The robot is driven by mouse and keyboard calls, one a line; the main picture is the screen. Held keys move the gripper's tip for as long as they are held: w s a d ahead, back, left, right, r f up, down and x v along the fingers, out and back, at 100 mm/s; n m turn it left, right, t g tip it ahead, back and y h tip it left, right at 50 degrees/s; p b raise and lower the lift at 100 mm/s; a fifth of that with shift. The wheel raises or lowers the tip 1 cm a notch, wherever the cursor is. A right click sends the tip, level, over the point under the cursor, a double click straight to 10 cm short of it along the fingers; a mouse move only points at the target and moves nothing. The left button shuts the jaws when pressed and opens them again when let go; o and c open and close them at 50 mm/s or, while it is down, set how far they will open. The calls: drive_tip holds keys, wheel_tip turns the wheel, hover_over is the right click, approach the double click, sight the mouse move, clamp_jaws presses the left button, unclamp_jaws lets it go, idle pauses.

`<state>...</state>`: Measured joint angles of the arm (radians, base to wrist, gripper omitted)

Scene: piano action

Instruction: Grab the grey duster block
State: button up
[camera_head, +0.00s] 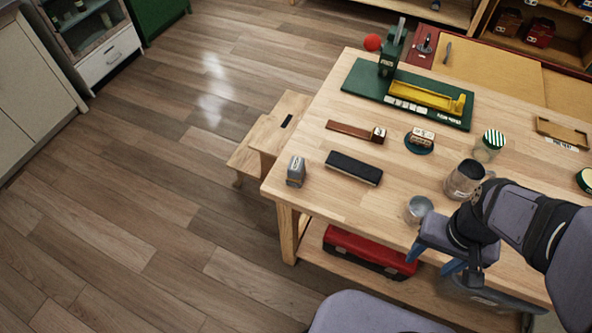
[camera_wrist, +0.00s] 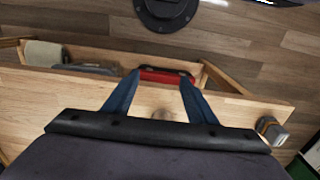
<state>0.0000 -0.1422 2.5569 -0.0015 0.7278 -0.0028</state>
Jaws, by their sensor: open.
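A small upright grey block (camera_head: 296,171) with a pale label stands at the table's left corner; it looks like the grey duster block. It also seems to show at the right edge of the wrist view (camera_wrist: 271,130). A longer dark block (camera_head: 354,168) lies flat to its right. My gripper (camera_head: 432,264) is at the table's near edge, well to the right of the grey block. In the wrist view my gripper (camera_wrist: 160,77) has its two blue fingers apart, with nothing between them.
A wooden strip (camera_head: 350,132), a round green-based piece (camera_head: 420,147) and a green board (camera_head: 362,78) lie farther back. A red toolbox (camera_head: 368,252) sits on the lower shelf.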

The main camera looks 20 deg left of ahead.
wheel_tip(320, 180, up, 5)
drive_tip(key=w+a+f+n+t+y+b, duration=0.1)
drive_tip(key=w+a+t+y, duration=0.15)
drive_tip(key=w+a, duration=0.55)
drive_tip(key=w+a+f+t+y+b, duration=0.15)
drive_tip(key=w+a+t, duration=0.25)
drive_tip(key=a, duration=0.8)
drive_tip(key=w+a+n+t+y+b, duration=0.15)
drive_tip(key=w+a+t, duration=0.25)
drive_tip(key=w+a, duration=0.45)
drive_tip(key=r+m+t+h+b, duration=0.1)
drive_tip(key=t+h+b, duration=0.15)
drive_tip(key=t, duration=0.45)
hover_over(296, 175)
drive_tip(key=s, duration=0.1)
drive_tip(key=shift+h, duration=0.4)
wheel_tip(296, 175, down, 12)
drive_tip(key=shift+r, duration=0.2)
drive_tip(key=shift+w+p, duration=0.45)
drive_tip(key=shift+w, duration=0.4)
drive_tip(key=shift+w+a+p, duration=0.25)
drive_tip(key=shift+w+p, duration=0.1)
drive_tip(key=shift+w, duration=0.6)
drive_tip(key=shift+w+a+p, duration=0.3)
drive_tip(key=shift+w, duration=0.65)
drive_tip(key=shift+w+a+p, duration=0.25)
drive_tip(key=shift+w+p, duration=0.1)
drive_tip(key=shift+w, duration=0.6)
